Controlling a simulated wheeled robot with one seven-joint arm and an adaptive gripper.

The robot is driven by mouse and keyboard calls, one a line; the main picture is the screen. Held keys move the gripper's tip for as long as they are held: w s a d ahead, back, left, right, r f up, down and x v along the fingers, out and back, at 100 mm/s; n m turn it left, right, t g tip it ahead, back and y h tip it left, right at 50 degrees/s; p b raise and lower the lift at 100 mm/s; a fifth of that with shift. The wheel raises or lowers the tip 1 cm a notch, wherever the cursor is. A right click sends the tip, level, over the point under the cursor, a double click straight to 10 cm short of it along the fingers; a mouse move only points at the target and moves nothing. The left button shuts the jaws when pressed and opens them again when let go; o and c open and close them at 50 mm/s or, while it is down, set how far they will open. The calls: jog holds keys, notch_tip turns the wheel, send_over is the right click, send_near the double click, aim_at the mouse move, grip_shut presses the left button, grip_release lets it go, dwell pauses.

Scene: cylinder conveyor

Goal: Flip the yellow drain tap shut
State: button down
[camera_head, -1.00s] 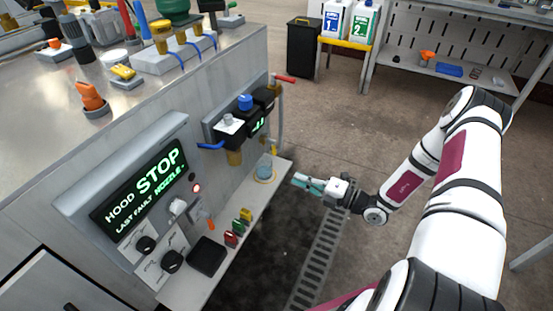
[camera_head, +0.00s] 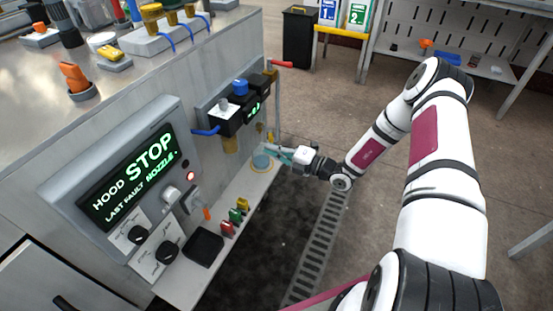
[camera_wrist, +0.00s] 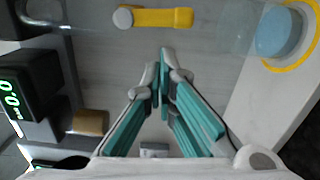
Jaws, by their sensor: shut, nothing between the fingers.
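The yellow drain tap (camera_wrist: 168,18) shows at the top of the wrist view. It is a yellow bar lying sideways against the grey panel, with a pale round pivot at its left end. My gripper (camera_wrist: 162,68) is shut and empty, its teal fingers meeting just below the bar in the picture, with a gap between them. In the head view, my gripper (camera_head: 275,150) is at the far end of the machine's narrow shelf, beside the panel. The tap is small and partly lost among the fittings there.
A blue round piece in a yellow ring (camera_wrist: 283,32) sits on the white shelf, right of the fingers. The black gauge block (camera_wrist: 25,92) and a brass fitting (camera_wrist: 90,122) are on the left. The shelf (camera_head: 190,275) also bears coloured switches. Open floor lies to the right.

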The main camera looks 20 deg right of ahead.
jog(key=shift+w+d+r, duration=0.1)
jog(key=shift+w+d, duration=0.25)
jog(key=shift+w, duration=0.15)
jog(key=shift+d, duration=0.1)
